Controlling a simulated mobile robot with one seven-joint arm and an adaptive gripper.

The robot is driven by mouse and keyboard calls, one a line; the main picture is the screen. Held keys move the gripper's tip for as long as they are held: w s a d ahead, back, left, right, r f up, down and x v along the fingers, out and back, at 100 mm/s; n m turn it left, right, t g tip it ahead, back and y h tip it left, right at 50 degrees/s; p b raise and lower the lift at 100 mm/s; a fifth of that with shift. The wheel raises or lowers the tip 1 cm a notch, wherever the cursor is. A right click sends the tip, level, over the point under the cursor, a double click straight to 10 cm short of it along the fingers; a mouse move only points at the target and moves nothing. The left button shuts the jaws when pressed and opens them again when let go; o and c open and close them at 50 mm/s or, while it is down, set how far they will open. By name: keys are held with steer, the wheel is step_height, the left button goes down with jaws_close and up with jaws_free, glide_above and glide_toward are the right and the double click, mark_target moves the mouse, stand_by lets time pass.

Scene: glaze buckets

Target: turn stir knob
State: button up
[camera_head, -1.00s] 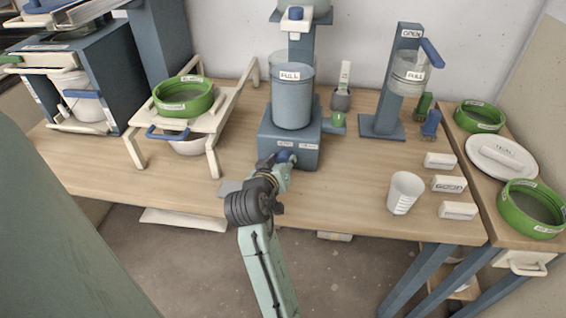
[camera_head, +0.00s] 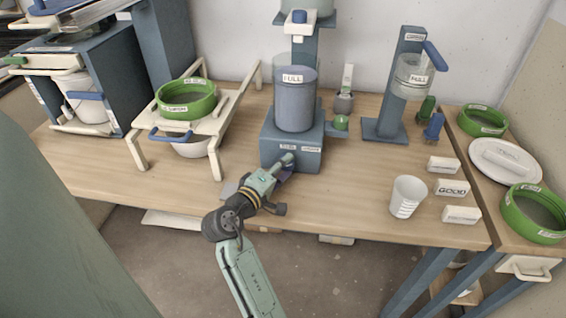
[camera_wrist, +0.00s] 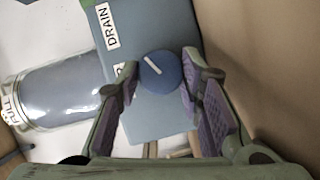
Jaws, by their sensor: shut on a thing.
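The stir knob (camera_wrist: 160,76) is a round blue knob with a white pointer line, on the front of the blue-grey mixer base (camera_head: 277,148). In the wrist view its pointer is tilted. My gripper (camera_wrist: 158,70) has a finger on each side of the knob and is shut on it. In the head view my gripper (camera_head: 283,168) is at the front of the base and hides most of the knob. A cylinder labelled FULL (camera_head: 295,105) stands on the base. A DRAIN label (camera_wrist: 107,26) is near the knob, and another label is partly hidden by a finger.
A small green knob (camera_head: 341,122) is at the base's right side. A white cup (camera_head: 407,196) and several label blocks (camera_head: 451,188) stand to the right. A rack with a green sieve (camera_head: 186,101) stands to the left. The table front (camera_head: 330,205) is clear.

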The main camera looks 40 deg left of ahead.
steer(key=shift+n+t, duration=0.4)
steer(key=shift+n, duration=0.3)
steer(key=o, duration=1.2)
steer(key=shift+c, duration=0.2)
steer(key=shift+f, duration=0.1)
steer(key=s, duration=0.4)
steer(key=s+d, duration=0.1)
steer(key=s, duration=0.7)
steer(key=shift+d+r, duration=0.3)
steer(key=shift+r, duration=0.1)
